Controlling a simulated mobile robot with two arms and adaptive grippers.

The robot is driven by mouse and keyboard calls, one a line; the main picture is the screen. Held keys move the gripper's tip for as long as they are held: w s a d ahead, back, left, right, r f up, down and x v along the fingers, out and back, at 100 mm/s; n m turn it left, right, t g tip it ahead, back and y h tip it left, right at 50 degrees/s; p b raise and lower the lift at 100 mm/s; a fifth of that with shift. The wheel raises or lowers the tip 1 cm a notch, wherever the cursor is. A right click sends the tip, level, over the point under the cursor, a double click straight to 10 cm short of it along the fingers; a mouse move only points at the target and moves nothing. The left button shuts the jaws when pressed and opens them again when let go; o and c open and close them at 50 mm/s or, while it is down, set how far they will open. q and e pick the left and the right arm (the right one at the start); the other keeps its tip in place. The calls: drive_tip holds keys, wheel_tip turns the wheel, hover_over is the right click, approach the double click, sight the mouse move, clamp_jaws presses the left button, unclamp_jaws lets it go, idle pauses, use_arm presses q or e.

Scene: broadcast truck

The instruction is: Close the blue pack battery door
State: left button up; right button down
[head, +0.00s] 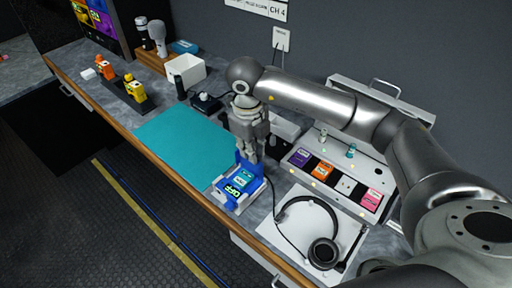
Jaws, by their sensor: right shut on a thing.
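The blue pack (226,200) lies in a pale holder on the counter, right of the teal mat, with green-lit batteries or labels showing inside it. A blue upright part, which looks like its battery door (256,170), stands at the pack's far end. My right gripper (248,160) points down at that end and is shut on this blue part. The fingers hide much of the door, so its exact angle cannot be told. My left gripper is not in view.
The teal mat (182,143) is bare. A headset (322,252) lies to the right on a white sheet. A charging rack (345,187) with purple, orange and pink packs stands behind it. Yellow (136,91) and orange packs, a white bin (186,74) and microphones stand at left.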

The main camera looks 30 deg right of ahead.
drive_tip(key=shift+s+a+f+t+h+b, duration=0.1)
drive_tip(key=shift+s+a+t+h+b, duration=0.2)
drive_tip(key=shift+a+h+b, duration=0.4)
drive_tip(key=c, duration=1.5)
unclamp_jaws()
drive_tip(key=shift+o, duration=0.2)
drive_tip(key=v, duration=1.2)
drive_tip(key=shift+a, duration=0.15)
